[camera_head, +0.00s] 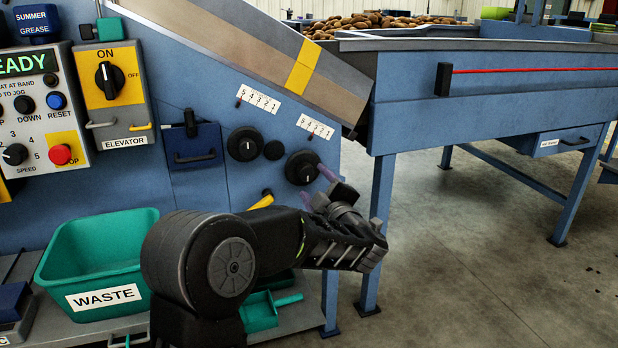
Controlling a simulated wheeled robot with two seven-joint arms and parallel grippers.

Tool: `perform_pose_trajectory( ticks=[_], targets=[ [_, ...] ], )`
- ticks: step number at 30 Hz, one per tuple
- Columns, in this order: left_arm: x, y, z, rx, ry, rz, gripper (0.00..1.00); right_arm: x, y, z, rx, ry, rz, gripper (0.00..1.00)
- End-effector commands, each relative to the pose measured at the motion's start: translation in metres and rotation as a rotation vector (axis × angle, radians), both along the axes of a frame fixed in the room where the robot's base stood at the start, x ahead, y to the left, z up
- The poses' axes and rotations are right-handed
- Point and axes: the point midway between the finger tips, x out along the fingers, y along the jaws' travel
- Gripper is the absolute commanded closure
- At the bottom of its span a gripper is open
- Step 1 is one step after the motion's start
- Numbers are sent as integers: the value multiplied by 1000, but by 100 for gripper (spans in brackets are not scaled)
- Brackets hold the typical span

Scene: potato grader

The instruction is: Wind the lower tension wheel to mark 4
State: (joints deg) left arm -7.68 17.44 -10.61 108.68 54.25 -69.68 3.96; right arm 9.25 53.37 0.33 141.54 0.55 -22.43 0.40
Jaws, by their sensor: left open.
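Two black tension wheels sit on the sloping blue side panel: one at upper left (245,144), and the lower one (302,167) to its right. A similar scale (259,98) is above the other wheel. My left gripper (317,186) is open, its purplish fingers just right of and below the lower wheel. I cannot tell if they touch it. My right gripper is out of view.
The potato table (480,105) is at right, with open floor below.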

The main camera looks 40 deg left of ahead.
Motion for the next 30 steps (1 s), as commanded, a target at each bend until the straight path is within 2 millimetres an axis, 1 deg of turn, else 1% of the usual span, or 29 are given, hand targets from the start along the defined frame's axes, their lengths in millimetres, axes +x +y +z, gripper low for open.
perform_pose_trajectory(
  ticks=[1, 6, 9, 14, 21, 30],
  targets=[
    [4, 7, -3, 1, 0, 2, 39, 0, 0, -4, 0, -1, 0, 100],
    [19, 30, -3, 1, 0, 3, 39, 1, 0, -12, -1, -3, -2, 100],
    [27, 40, -3, 0, 1, 3, 39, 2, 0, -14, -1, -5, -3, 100],
    [32, 47, -1, 1, 2, 0, 39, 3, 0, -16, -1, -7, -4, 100],
    [33, 47, -1, 1, 2, -1, 39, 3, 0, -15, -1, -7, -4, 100],
    [33, 47, -1, 1, 2, -1, 63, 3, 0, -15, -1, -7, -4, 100]
  ],
)
